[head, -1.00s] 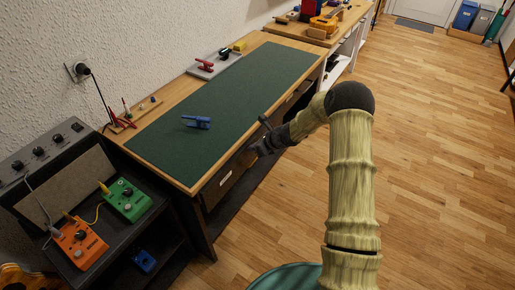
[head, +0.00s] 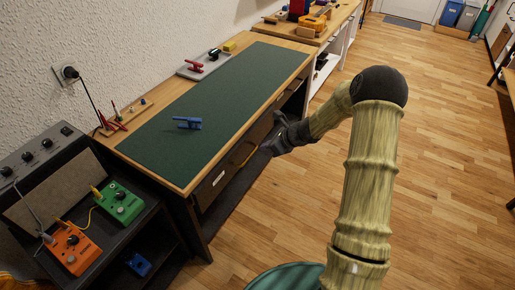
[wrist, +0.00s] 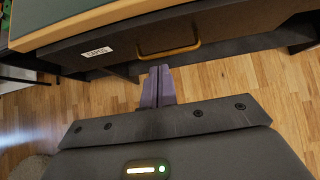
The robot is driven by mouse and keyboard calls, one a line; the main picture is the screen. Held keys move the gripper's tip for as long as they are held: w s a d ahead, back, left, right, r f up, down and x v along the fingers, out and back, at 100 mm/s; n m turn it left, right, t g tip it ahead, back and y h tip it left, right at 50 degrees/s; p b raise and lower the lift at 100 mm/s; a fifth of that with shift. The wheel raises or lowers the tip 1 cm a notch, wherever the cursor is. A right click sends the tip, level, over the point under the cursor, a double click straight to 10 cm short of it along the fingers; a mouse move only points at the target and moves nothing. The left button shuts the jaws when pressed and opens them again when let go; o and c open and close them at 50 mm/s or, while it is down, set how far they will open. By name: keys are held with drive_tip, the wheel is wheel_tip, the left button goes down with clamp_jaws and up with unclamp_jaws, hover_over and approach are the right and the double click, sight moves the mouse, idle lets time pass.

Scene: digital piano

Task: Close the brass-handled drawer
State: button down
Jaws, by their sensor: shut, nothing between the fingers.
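The brass handle (head: 243,153) is a curved pull on the dark drawer front (head: 222,176) under the green-topped workbench, beside a white label. In the wrist view, the brass handle (wrist: 170,50) lies just beyond my fingertips, with the label (wrist: 96,51) to its left. How far the drawer stands out is hard to tell from these views. My gripper (head: 268,150) is shut and empty, in front of the drawer front and to the right of the handle in the head view. In the wrist view its two fingers (wrist: 159,70) are together, pointing at the drawer and apparently not gripping the handle.
A blue clamp-like tool (head: 187,123) lies on the green mat (head: 215,105). A grey tray (head: 203,64) with small tools is at the back. Green (head: 120,203) and orange (head: 73,247) pedals stand on the left unit. The wooden floor (head: 440,150) to the right is clear.

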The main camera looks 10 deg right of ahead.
drive_tip(key=v, duration=0.3)
drive_tip(key=shift+s, duration=0.1)
drive_tip(key=c, duration=1.6)
unclamp_jaws()
drive_tip(key=shift+s+a+r, duration=0.1)
drive_tip(key=shift+s+r, duration=0.05)
drive_tip(key=shift+o, duration=0.6)
drive_tip(key=s+a+r+n+g+h, duration=0.2)
drive_tip(key=s+r+n, duration=0.3)
drive_tip(key=s+n, duration=0.6)
drive_tip(key=shift+s+g+h, duration=0.2)
drive_tip(key=shift+g+h, duration=0.2)
drive_tip(key=shift+g, duration=0.1)
drive_tip(key=s+d+r+n+h, duration=0.1)
drive_tip(key=s+r+n+h, duration=0.1)
drive_tip(key=s+n, duration=0.5)
drive_tip(key=s+d+r+n+h, duration=0.1)
drive_tip(key=s+r+n+h, duration=0.1)
drive_tip(key=s+r+n, duration=0.2)
drive_tip(key=s+n, duration=0.3)
drive_tip(key=s, duration=0.1)
drive_tip(key=shift+d+n, duration=0.3)
drive_tip(key=shift+n, duration=0.1)
drive_tip(key=shift+a, duration=0.1)
